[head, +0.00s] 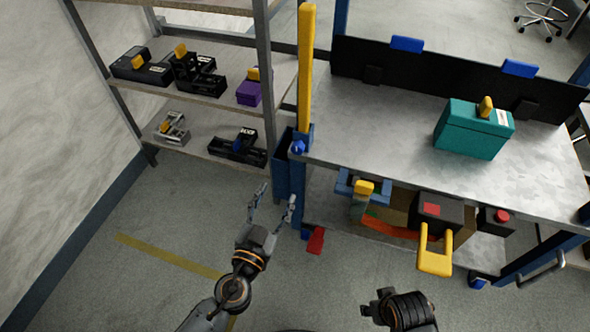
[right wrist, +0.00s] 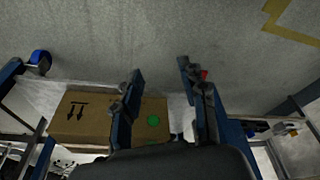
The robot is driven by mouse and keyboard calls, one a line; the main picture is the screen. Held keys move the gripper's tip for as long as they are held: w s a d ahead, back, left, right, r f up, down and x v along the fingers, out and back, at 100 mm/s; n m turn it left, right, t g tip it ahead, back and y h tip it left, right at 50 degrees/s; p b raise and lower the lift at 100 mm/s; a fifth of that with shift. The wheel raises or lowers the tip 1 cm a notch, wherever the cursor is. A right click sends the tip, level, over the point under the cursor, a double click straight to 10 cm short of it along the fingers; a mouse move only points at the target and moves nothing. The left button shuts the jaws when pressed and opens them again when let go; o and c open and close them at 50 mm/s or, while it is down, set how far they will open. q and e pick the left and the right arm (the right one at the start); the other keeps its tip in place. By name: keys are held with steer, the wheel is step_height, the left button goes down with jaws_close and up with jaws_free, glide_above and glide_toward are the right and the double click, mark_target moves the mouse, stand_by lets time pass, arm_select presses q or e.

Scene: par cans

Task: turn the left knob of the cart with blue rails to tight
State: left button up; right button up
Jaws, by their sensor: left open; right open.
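The cart with blue rails (head: 370,126) stands at the right, with a grey top and blue legs. A small blue knob (head: 298,147) is at its front left corner, at the foot of a yellow upright bar. Whether it is tight or loose I cannot tell. My left gripper (head: 277,195) is open and empty, apart from the knob and below it in the head view. My right gripper (right wrist: 160,78) is open, with nothing seen between its fingers in the right wrist view.
A teal box (head: 470,132) stands on the cart top. A black box (head: 436,211) with a yellow handle and a cardboard box (right wrist: 80,118) are low at the cart. A shelf rack (head: 210,90) holds several devices at left. Floor at lower left is clear.

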arm_select(q)
steer(key=p, duration=0.2)
glide_toward(296, 151)
steer(key=w, duration=0.1)
steer(key=x, duration=0.6)
steer(key=shift+d, duration=0.25)
steer(key=shift+x, duration=0.8)
arm_select(e)
step_height(296, 151, down, 6)
steer(key=s, duration=0.1)
steer(key=shift+s, duration=0.25)
arm_select(q)
steer(key=shift+c, duration=0.2)
arm_select(e)
steer(key=shift+f, duration=0.1)
arm_select(q)
jaws_close()
